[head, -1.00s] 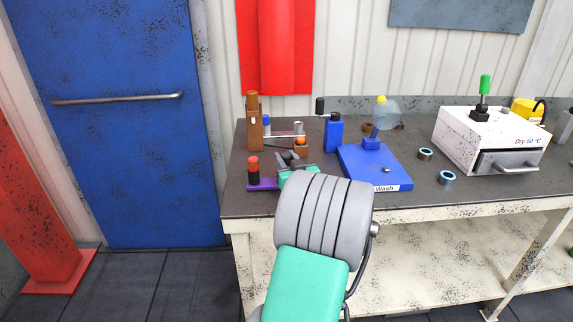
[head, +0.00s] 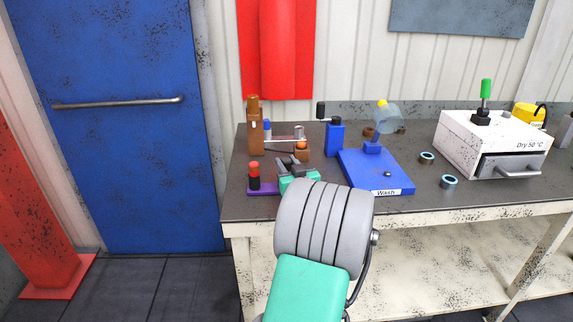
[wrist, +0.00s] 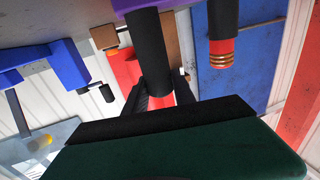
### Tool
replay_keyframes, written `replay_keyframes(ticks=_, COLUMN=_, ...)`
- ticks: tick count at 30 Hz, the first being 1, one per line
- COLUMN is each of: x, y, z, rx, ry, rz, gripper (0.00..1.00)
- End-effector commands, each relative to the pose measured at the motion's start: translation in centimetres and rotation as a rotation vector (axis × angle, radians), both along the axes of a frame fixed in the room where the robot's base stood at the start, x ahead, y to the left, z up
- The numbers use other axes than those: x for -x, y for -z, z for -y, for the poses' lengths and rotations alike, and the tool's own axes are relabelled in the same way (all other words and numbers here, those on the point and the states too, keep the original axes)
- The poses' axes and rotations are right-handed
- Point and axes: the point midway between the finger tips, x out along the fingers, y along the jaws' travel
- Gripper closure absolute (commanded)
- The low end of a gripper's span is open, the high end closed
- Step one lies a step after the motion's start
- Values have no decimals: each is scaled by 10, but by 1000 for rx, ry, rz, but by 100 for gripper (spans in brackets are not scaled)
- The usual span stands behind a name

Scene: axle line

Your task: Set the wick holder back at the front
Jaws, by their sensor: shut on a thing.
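A purple base (head: 262,188) lies at the front left of the bench in the head view. A black cylinder with a red top (head: 254,176) stands on its left end. The wrist view is upside down and shows the purple base (wrist: 175,5) at the top, with that ringed cylinder (wrist: 222,40) at right. My gripper (wrist: 158,98) is shut around a second black cylinder (wrist: 148,45) with red at its end. This cylinder reaches to the purple base; I cannot tell whether it touches. Which part is the wick holder is not clear. In the head view my gripper (head: 290,165) partly hides it.
A brown post fixture (head: 254,125) stands just behind. A blue bottle-like block (head: 334,137) and the blue Wash station (head: 375,172) are to the right. The bench's front left edge is close.

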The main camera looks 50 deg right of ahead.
Motion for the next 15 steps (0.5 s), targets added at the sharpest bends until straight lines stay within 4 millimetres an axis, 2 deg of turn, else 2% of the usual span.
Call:
replay_keyframes(ticks=7, x=0, y=4, z=0, rx=2, ry=0, rz=2, gripper=100)
replay_keyframes(ticks=8, x=0, y=2, z=0, rx=2, ry=0, rz=2, gripper=66)
replay_keyframes(ticks=15, x=0, y=3, z=0, rx=1, ry=0, rz=1, gripper=47)
